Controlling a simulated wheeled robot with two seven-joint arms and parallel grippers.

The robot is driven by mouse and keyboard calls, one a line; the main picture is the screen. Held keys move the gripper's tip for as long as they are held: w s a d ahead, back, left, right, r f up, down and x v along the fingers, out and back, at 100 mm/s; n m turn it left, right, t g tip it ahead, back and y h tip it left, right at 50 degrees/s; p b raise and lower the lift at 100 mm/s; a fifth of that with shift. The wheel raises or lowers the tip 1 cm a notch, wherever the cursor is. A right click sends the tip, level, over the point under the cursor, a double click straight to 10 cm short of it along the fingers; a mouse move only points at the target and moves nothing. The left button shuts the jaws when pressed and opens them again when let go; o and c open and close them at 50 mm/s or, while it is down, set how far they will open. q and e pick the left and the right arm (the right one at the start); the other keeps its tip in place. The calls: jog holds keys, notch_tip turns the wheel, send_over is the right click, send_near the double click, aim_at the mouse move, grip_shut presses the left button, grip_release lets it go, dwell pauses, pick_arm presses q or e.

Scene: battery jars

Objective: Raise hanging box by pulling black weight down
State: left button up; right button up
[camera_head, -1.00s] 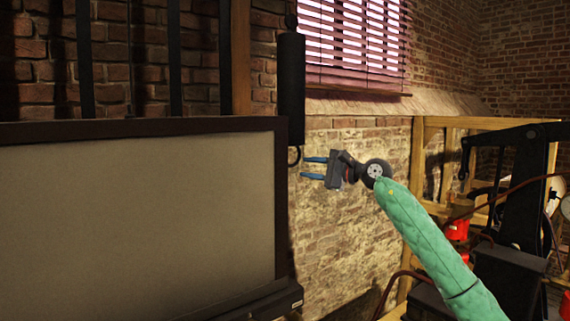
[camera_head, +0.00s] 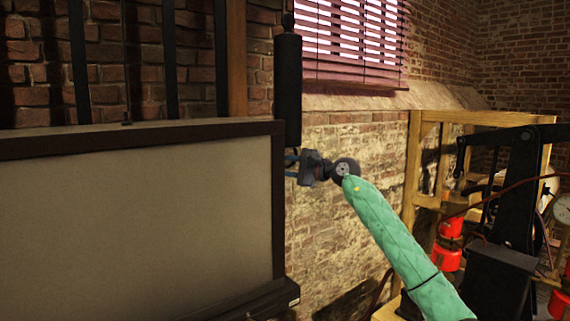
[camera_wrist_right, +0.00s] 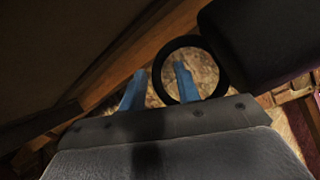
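The black weight (camera_head: 288,88) is a tall dark cylinder hanging upright against the brick wall, right of a large dark-framed panel (camera_head: 140,126). A thin line rises from the panel's top; it may be the hanging box. In the right wrist view the weight's dark end (camera_wrist_right: 265,40) carries a black ring (camera_wrist_right: 224,72). My right gripper (camera_head: 290,160) is just below the weight, its blue fingers apart. In the wrist view (camera_wrist_right: 160,72) one finger shows within the ring's outline, the other outside it. Contact with the ring cannot be told. My left gripper is not in view.
A wooden frame (camera_head: 414,165) stands at right, with red containers (camera_head: 447,258) and a black machine (camera_head: 520,200) near it. A window with blinds (camera_head: 350,45) is above. Bare brick wall lies between the panel and the wooden frame.

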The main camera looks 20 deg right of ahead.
jog(key=shift+w, duration=0.1)
jog(key=shift+c, duration=0.3)
jog(key=shift+a, duration=0.1)
grip_shut()
jog(key=shift+f, duration=0.1)
